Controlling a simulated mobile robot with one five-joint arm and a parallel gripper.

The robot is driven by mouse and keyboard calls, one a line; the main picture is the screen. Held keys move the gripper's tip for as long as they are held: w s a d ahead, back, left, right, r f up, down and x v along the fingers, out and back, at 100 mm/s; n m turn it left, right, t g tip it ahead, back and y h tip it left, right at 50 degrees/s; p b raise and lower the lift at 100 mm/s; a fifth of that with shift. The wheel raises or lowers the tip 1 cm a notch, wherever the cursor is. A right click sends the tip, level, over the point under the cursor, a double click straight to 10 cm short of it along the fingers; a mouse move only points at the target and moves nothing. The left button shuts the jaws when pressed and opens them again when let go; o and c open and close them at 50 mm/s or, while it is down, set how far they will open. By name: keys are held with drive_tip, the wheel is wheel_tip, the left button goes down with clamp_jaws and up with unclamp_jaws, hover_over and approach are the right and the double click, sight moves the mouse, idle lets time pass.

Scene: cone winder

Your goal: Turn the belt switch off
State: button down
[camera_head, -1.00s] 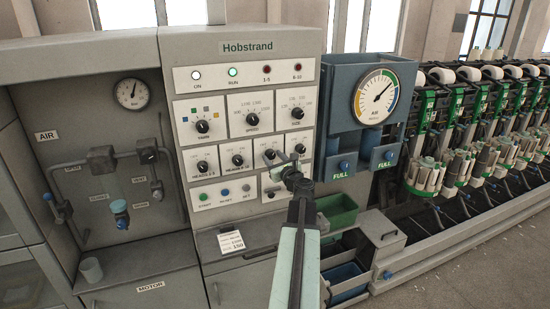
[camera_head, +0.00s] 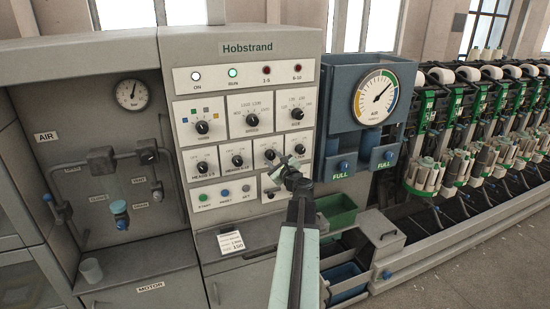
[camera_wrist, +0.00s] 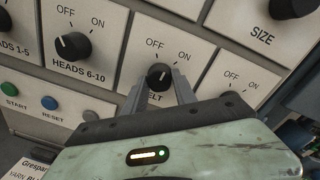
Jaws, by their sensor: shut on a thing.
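The belt switch (camera_wrist: 159,75) is a black round knob on a white plate, with OFF at upper left and ON at upper right. Its label is partly covered, with "ELT" showing. In the head view the belt switch (camera_head: 270,155) is in the lower knob row of the grey panel. My gripper (camera_wrist: 160,88) has its two grey fingers shut on the knob from below, one on each side. In the head view my gripper (camera_head: 283,168) is in front of the panel. I cannot clearly tell which way the knob's pointer faces.
The heads 6-10 knob (camera_wrist: 73,46) is close on the left, and another OFF/ON knob plate (camera_wrist: 238,90) on the right. The start button (camera_wrist: 10,89) and reset button (camera_wrist: 49,102) are below left. A blue gauge box (camera_head: 360,105) stands right of the panel.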

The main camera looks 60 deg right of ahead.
drive_tip(key=n, duration=0.6)
drive_tip(key=shift+a+n, duration=0.1)
drive_tip(key=shift+n, duration=0.2)
idle(0.4)
drive_tip(key=c, duration=1)
unclamp_jaws()
drive_tip(key=shift+r, duration=0.1)
drive_tip(key=v, duration=0.7)
drive_tip(key=shift+s+a+p, duration=0.3)
drive_tip(key=shift+p, duration=0.1)
